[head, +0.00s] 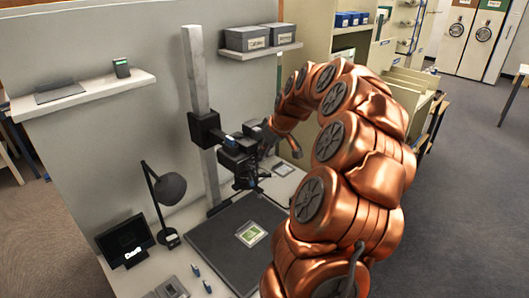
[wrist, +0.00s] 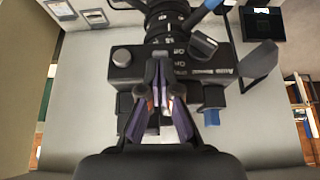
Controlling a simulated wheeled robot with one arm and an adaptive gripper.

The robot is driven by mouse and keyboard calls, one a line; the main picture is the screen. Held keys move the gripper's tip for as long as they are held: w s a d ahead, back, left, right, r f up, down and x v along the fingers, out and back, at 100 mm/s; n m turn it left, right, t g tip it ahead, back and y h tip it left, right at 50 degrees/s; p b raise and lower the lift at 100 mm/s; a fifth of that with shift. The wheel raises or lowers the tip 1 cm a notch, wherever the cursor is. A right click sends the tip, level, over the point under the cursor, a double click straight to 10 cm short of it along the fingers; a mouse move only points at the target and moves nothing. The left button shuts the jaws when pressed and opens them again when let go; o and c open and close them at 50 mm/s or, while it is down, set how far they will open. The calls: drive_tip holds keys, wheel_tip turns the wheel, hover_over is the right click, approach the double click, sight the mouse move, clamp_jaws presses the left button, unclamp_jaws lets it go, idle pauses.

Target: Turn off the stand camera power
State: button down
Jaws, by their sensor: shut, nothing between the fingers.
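The stand camera (head: 238,160) is a black camera on a dark bracket on the upright grey column (head: 202,120), above the copy board. In the wrist view its black body (wrist: 120,76) shows with a round grey dial, a lens at the top, white "Off" and "On" lettering and a dark lever (wrist: 203,46) right of the lettering. My gripper (wrist: 160,66) is shut and empty, its fingertips over the camera body just left of the lettering. Whether the tips touch the body I cannot tell. In the head view my gripper is small and dark beside the camera.
A dark copy board (head: 215,245) with a green-and-white card (head: 251,234) lies below the camera. A black desk lamp (head: 168,188) and a small screen (head: 125,240) stand left of it. Shelves with grey boxes (head: 247,38) are behind. Open floor is at right.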

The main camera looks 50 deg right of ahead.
drive_tip(key=shift+f+b, duration=0.25)
drive_tip(key=shift+b, duration=0.25)
drive_tip(key=t+b, duration=0.2)
drive_tip(key=b, duration=0.4)
drive_tip(key=s+f+t+b, duration=0.1)
drive_tip(key=t+b, duration=0.1)
drive_tip(key=b, duration=0.5)
drive_tip(key=shift+s+f+t, duration=0.1)
drive_tip(key=shift+s+t, duration=0.1)
drive_tip(key=shift+t, duration=0.2)
drive_tip(key=shift+r, duration=0.8)
